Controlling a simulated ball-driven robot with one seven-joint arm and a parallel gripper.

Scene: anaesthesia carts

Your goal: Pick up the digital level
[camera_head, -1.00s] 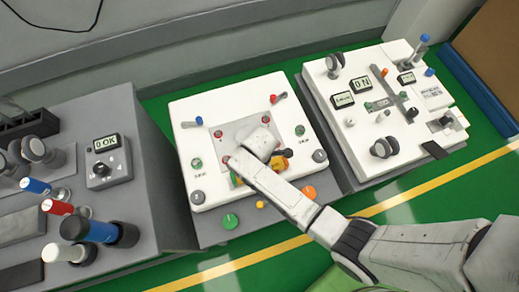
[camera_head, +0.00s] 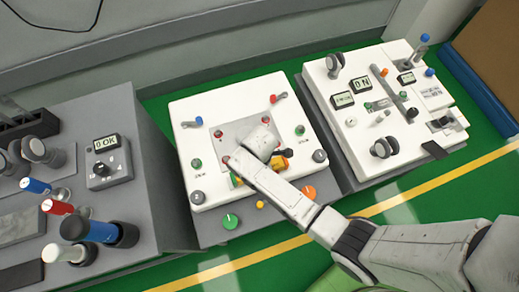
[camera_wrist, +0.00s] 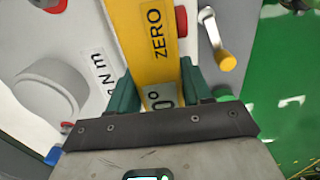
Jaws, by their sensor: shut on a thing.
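The digital level (camera_wrist: 135,40) is a yellow bar marked ZERO and 0° in the wrist view. It lies between the two green fingers of my gripper (camera_wrist: 158,88), which is shut on it. In the head view my arm reaches over the middle white cart top (camera_head: 183,122) and hides most of the level and the fingers. Whether the level still touches the cart cannot be told.
A grey cart (camera_head: 150,185) stands left, and another white cart (camera_head: 335,105) stands right. Green floor shows in front.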

